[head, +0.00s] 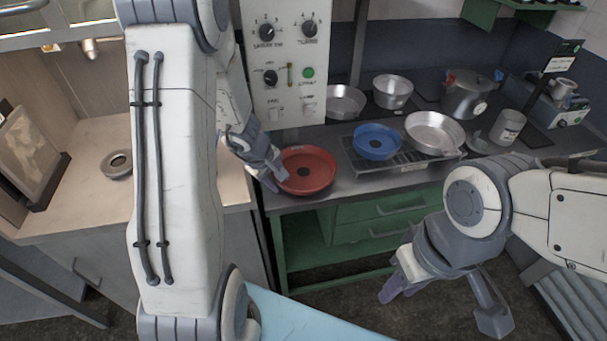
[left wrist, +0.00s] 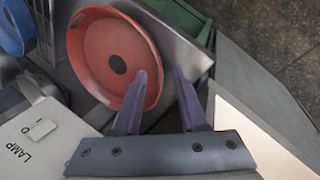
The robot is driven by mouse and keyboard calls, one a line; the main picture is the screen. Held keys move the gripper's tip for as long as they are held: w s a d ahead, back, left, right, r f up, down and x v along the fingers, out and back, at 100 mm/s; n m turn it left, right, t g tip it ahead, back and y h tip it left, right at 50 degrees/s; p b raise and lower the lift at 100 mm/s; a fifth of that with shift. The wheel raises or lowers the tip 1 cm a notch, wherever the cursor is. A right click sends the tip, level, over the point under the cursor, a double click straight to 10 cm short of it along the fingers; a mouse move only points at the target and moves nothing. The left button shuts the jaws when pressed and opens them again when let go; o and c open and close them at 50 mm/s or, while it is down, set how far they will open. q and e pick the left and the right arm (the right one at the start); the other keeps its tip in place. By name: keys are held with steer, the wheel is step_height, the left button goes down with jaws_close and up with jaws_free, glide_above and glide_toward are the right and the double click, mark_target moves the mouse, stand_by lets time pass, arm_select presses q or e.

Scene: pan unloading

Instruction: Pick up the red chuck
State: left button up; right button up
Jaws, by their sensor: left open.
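The red chuck (head: 311,161) is a round, shallow red dish with a dark spot at its centre. It lies at the left front of the grey worktop in the head view. It also shows at the upper left of the left wrist view (left wrist: 88,59). My left gripper (head: 275,184) is open at its left edge. In the left wrist view, one finger of the gripper (left wrist: 160,75) overlaps the rim and the other is outside it; contact cannot be told. My right gripper (head: 402,290) hangs low in front of the bench, away from the chuck; its opening is unclear.
A blue dish (head: 377,138) sits on a rack right of the chuck, beside a metal pan (head: 434,130). Metal pots (head: 392,90) stand behind. A control panel (head: 286,60) rises behind the chuck. A grey ring (head: 117,164) lies on the left counter.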

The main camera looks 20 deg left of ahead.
mark_target(282, 186)
arm_select(q)
steer(key=b+x, duration=0.1)
steer(key=x, duration=0.2)
steer(key=shift+w+f, duration=0.15)
steer(key=shift+f, duration=0.15)
jaws_close()
stand_by(1.2)
